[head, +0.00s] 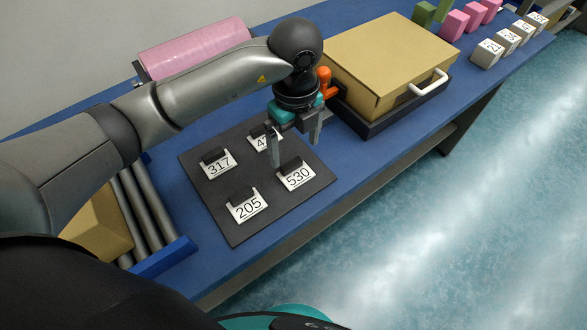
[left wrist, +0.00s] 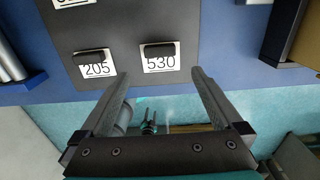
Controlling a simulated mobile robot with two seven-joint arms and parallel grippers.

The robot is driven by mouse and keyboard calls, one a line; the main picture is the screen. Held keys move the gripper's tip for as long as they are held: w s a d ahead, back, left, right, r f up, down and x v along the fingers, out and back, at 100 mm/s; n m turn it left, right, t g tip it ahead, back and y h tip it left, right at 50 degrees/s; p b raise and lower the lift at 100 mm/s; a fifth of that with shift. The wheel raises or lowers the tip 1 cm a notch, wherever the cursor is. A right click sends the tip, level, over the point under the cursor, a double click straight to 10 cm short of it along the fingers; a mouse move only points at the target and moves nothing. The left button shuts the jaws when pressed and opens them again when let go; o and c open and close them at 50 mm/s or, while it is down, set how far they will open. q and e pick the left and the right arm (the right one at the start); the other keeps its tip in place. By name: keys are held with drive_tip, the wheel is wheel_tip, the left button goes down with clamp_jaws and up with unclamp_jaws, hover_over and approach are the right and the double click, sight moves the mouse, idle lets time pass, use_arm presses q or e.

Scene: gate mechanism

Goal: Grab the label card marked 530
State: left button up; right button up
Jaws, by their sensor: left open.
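The label card marked 530 (head: 298,178) lies on a dark mat (head: 226,226), a white card with black digits and a dark block on its back edge. It also shows in the left wrist view (left wrist: 159,62), ahead of my fingers and between their lines. My left gripper (head: 294,152) is open and empty, above the mat near the 530 card, apart from it. Its two fingers show in the left wrist view (left wrist: 160,82). Cards 205 (head: 248,207), 317 (head: 217,165) and a partly hidden one starting with 4 (head: 261,141) lie on the same mat. My right gripper is not in view.
A cardboard box with a white handle (head: 385,62) stands in a dark tray right of the mat. A pink roll (head: 195,50) lies behind my arm. Rollers (head: 144,214) are at left. Numbered blocks (head: 488,50) stand at the far right. The blue table's front edge is close.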

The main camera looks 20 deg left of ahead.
sight(294, 166)
use_arm(q)
drive_tip(key=f, duration=0.3)
drive_tip(key=f+b, duration=0.1)
drive_tip(key=f, duration=0.3)
drive_tip(key=shift+w+a+f, duration=0.1)
drive_tip(key=shift+w+a, duration=0.1)
drive_tip(key=shift+c, duration=0.2)
drive_tip(key=c, duration=1.4)
